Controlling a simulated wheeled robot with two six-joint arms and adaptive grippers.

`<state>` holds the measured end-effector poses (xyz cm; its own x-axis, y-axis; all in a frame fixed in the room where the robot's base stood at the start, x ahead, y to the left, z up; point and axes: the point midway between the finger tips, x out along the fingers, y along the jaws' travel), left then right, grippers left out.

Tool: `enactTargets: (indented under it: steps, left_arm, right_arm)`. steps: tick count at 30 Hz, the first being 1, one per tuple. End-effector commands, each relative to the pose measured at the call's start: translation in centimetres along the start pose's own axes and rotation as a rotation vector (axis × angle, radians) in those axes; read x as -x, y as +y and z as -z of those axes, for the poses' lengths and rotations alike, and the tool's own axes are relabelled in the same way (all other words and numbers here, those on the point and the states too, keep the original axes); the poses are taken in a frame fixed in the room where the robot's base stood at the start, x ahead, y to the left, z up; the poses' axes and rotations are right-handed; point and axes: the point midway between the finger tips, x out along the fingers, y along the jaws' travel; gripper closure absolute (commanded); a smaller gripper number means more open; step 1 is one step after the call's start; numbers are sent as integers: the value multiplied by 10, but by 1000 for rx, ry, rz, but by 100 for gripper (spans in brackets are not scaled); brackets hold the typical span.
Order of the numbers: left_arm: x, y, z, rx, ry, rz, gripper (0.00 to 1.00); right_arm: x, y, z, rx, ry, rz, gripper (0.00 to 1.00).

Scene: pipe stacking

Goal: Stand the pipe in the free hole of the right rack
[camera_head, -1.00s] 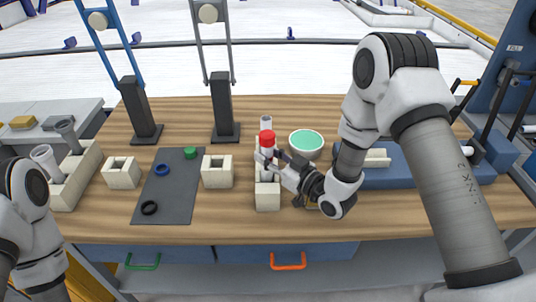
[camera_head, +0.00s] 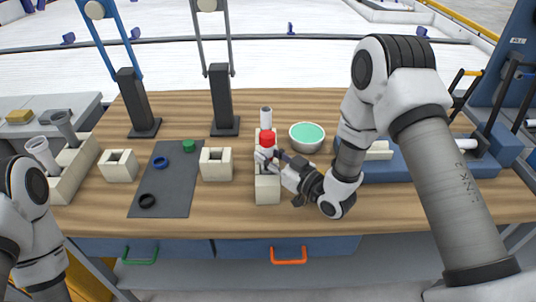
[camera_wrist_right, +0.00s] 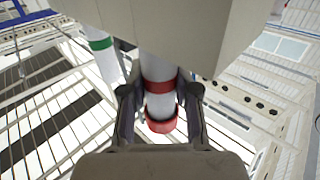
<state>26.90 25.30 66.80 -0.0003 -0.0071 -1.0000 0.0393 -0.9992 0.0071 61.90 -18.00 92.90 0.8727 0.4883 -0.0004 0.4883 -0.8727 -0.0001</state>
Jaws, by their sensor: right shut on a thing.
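The right rack (camera_head: 267,192) is a long cream block near the middle of the table. A pale pipe (camera_head: 266,116) stands upright at its far end. My right gripper (camera_head: 265,156) is shut on a white pipe with a red top (camera_head: 267,138), held upright over the rack's middle. In the right wrist view the held pipe (camera_wrist_right: 158,75) shows a red band and red rim between the fingers (camera_wrist_right: 160,105). A green-banded pipe (camera_wrist_right: 104,50) stands beside it, apart. The held pipe's lower end and the hole are hidden. My left gripper is out of view.
The left rack (camera_head: 70,180) holds two grey-white pipes. A cream square block (camera_head: 216,166) stands left of the right rack, a green-topped bowl (camera_head: 307,136) right of it. A dark mat (camera_head: 165,190) carries small rings.

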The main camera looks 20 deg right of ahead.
Motion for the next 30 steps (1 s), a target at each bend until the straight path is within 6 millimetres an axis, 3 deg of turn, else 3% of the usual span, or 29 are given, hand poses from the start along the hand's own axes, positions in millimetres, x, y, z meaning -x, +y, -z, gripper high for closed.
enactTargets:
  steps: [8,9,11,12,23,26,30]
  left_arm:
    - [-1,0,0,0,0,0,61]
    - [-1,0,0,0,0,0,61]
    - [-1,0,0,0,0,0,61]
    - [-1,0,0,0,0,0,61]
    - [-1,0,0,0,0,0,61]
    - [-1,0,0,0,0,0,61]
    - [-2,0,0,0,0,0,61]
  right_arm:
    - [0,0,-2,0,0,0,100]
    - [0,0,-2,0,0,0,66]
    - [0,0,-2,0,0,0,45]
    - [0,0,-2,0,0,0,41]
    - [6,0,-2,-2,-2,-1,41]
    - [23,1,-2,-5,-2,-4,41]
    - [59,2,-2,-8,-1,-7,41]
